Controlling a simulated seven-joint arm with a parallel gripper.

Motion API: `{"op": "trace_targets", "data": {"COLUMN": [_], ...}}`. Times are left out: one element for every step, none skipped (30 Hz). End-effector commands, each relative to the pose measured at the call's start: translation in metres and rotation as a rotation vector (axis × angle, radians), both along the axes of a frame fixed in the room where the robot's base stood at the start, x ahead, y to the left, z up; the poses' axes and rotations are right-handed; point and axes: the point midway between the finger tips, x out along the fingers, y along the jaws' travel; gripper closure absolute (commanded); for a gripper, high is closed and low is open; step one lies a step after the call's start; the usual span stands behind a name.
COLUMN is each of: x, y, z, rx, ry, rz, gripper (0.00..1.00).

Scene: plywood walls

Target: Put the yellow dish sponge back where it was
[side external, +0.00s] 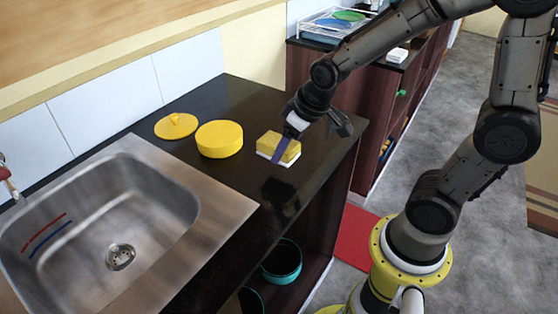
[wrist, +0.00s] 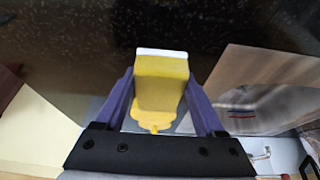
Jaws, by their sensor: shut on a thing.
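The yellow dish sponge (side external: 285,142) has a white layer on its lower face. My gripper (side external: 280,150) is shut on it, with one purple finger across its near side. In the wrist view the sponge (wrist: 162,68) sits between the two purple fingers of my gripper (wrist: 161,82). The sponge is over the black countertop (side external: 225,183), right of the yellow pot. A dark reflection lies below it with a gap, so it looks raised a little, but the exact height is hard to tell.
A round yellow pot (side external: 219,140) and its yellow lid (side external: 176,126) rest on the counter to the left. The steel sink (side external: 120,215) lies further left. The counter's right edge is close to my gripper. A dish rack (side external: 335,25) stands on the back counter.

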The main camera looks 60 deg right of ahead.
Motion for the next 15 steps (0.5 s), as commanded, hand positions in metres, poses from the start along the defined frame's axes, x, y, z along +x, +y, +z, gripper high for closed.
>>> {"op": "trace_targets", "data": {"x": [0.005,0.007,0.01,0.012,0.014,0.015,0.016,0.018,0.021,0.022,0.02,0.02,0.02,0.02,0.02], "y": [0.0,0.0,0.0,0.0,0.0,0.0,0.0,0.0,0.0,0.0,0.0,0.0,0.0,0.0,-0.001], "z": [-0.008,-0.011,-0.014,-0.016,-0.017,-0.018,-0.02,-0.022,-0.026,-0.03,-0.035,-0.041,-0.045,-0.048,-0.052], "rx": [0.0,0.0,0.0,0.0,0.0,0.0,0.0,0.0,0.0,0.0,0.001,0.0,0.0,0.0,0.0], "ry": [0.006,0.005,0.003,0.003,0.001,0.0,0.0,0.001,0.002,0.004,0.005,0.006,0.005,0.005,0.003], "rz": [0.0,0.0,0.0,0.0,0.0,0.0,0.0,0.0,0.0,0.0,0.0,-0.001,-0.001,-0.001,-0.001], "gripper": [0.9,0.9,0.9,0.9,0.9,0.9,0.9,0.9,0.9,0.9,0.9,0.9,0.9,0.9,0.9]}}
